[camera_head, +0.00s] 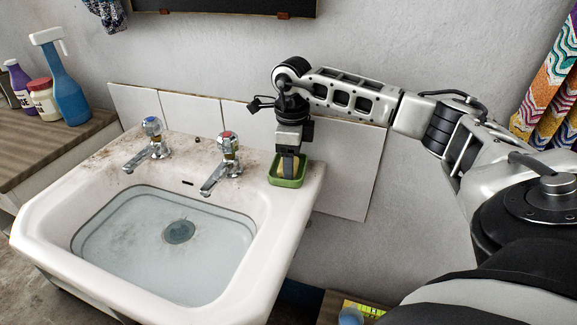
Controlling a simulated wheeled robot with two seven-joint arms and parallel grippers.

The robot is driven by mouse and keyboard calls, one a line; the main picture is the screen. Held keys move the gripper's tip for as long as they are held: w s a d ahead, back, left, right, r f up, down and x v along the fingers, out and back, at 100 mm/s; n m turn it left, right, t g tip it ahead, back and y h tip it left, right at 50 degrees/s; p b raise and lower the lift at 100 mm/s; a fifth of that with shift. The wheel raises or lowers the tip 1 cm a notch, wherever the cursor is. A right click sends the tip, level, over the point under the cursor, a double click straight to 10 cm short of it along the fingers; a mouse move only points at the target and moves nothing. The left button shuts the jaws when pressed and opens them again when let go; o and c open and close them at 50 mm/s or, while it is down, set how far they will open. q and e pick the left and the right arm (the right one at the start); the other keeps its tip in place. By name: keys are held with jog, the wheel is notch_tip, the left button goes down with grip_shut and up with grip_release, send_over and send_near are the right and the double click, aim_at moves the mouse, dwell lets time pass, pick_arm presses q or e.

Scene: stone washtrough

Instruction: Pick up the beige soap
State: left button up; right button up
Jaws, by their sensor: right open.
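The beige soap (281,171) sits in a small green soap dish (286,183) on the back right corner of the white sink. Only part of the soap shows, because my right gripper (289,166) is in front of it. My right gripper points straight down over the dish, with its fingers at the soap and reaching into the dish. It is open. I cannot tell whether the fingers touch the soap. My left gripper is not in view.
The sink (50,229) holds clear water. Two metal taps, one blue-topped (150,146) and one red-topped (225,163), stand left of the dish. White tiles (350,165) line the wall behind. A wooden counter (40,150) at left holds a blue spray bottle (66,90) and other containers.

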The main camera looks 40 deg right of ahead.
jog(key=c, duration=0.7)
jog(key=shift+r, duration=0.1)
jog(key=shift+c, duration=0.2)
